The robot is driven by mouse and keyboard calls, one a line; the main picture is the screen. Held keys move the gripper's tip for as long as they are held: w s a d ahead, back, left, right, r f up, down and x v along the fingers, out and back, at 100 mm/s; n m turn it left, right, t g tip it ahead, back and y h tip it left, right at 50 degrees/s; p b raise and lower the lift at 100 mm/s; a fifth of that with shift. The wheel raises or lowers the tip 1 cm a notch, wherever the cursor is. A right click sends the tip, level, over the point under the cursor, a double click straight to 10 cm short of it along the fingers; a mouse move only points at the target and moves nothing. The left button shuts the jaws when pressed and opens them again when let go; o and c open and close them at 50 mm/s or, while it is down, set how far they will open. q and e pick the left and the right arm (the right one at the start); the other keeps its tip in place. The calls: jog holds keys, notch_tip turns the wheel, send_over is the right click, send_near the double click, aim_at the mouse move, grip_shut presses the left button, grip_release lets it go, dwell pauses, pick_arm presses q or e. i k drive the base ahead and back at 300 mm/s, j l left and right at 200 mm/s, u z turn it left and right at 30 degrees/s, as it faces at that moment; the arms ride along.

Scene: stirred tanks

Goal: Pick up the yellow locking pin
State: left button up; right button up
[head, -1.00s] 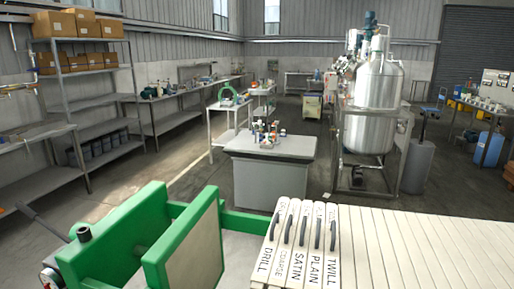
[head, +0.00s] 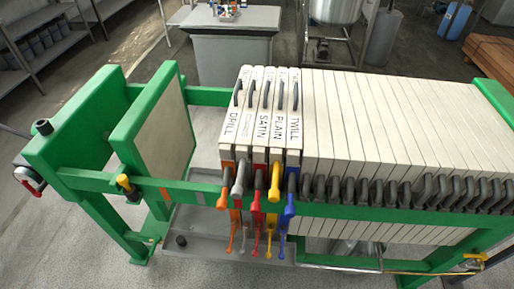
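A green filter press (head: 120,120) with a row of pale plates (head: 360,115) fills the front of the head view. A small yellow piece with a black part (head: 125,184) sits at the green side rail, left of the plates; it looks like the yellow locking pin, but is too small to be sure. Another yellow piece (head: 474,258) shows at the lower right of the frame. A yellow valve handle (head: 274,182) hangs under the plate marked PLAIN. Neither of my grippers is in view.
Orange, grey, red and blue handles flank the yellow one at the plate fronts. A red and black handle (head: 30,180) sticks out at the press's left end. A grey cabinet (head: 232,60) and steel tank (head: 340,8) stand behind. Grey floor (head: 70,245) is open at lower left.

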aim_at(123, 180)
jog(key=j+z, duration=1.05)
jog(key=k+j, duration=0.1)
jog(key=j, duration=0.35)
jog(key=k+j+z, duration=0.15)
jog(key=j, duration=0.7)
jog(key=k+j+z, duration=0.1)
jog(key=j, duration=0.3)
jog(key=k, duration=0.65)
